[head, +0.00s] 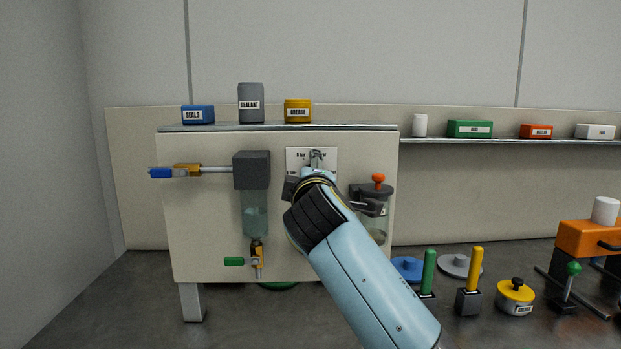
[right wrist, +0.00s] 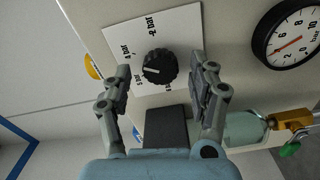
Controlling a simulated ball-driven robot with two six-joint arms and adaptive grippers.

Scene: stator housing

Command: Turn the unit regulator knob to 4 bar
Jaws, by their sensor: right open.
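The dark round regulator knob (right wrist: 158,66) sits on a white plate (right wrist: 180,28) with bar labels in the right wrist view. My left gripper is not in view.
A round gauge (right wrist: 292,35) with a red needle is beside the plate, hidden by my arm in the head view. A grey block with a bowl (head: 254,215) and a bowl unit with orange knob (head: 378,179) flank my arm. Small containers stand on the shelf above.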

